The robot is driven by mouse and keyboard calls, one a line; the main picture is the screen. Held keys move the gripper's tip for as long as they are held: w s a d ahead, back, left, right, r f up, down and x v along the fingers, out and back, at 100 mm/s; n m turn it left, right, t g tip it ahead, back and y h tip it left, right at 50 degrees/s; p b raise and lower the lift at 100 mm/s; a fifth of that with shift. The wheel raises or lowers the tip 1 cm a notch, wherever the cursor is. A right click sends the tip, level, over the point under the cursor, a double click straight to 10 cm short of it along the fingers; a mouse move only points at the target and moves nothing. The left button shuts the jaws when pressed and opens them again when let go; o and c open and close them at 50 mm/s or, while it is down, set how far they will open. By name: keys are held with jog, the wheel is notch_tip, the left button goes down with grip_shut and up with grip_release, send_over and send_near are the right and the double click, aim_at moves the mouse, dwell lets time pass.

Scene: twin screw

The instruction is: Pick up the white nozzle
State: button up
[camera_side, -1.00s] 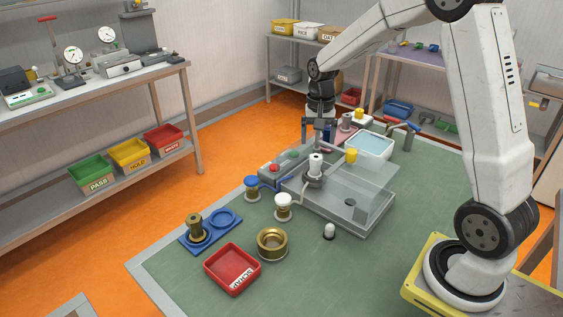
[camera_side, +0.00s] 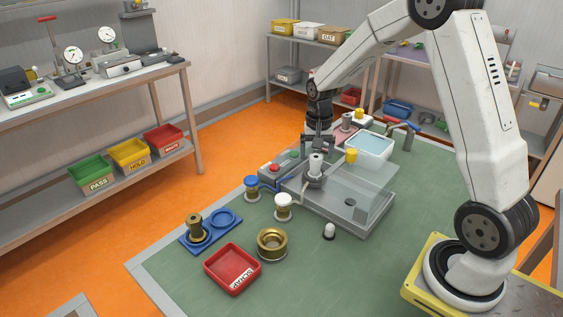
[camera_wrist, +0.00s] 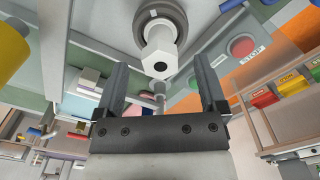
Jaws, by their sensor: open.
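The white nozzle (camera_side: 316,166) stands upright in a dark collar on the clear-covered machine (camera_side: 361,205). In the wrist view the nozzle (camera_wrist: 160,52) shows end-on, with a six-sided tip and a dark hole. My gripper (camera_side: 318,150) is just above the nozzle, pointing down, with its jaws open. In the wrist view the gripper's two fingers (camera_wrist: 164,70) stand apart, with the nozzle's tip showing in the gap near their ends. I see no grip on the nozzle. How far the fingers reach down beside it is hard to tell.
A red button (camera_side: 274,168) and white-capped (camera_side: 283,201) and blue-capped (camera_side: 251,183) posts stand left of the machine. A yellow cap (camera_side: 351,156) is close on the right. A small white piece (camera_side: 329,231), brass cup (camera_side: 272,245) and red scrap tray (camera_side: 232,268) are in front.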

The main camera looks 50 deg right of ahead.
aim_at(316, 157)
jog(key=shift+f, duration=1.55)
jog(key=shift+c, duration=0.2)
grip_shut()
jog(key=shift+r, duration=0.1)
jog(key=shift+r, duration=5)
jog(key=shift+a, duration=0.1)
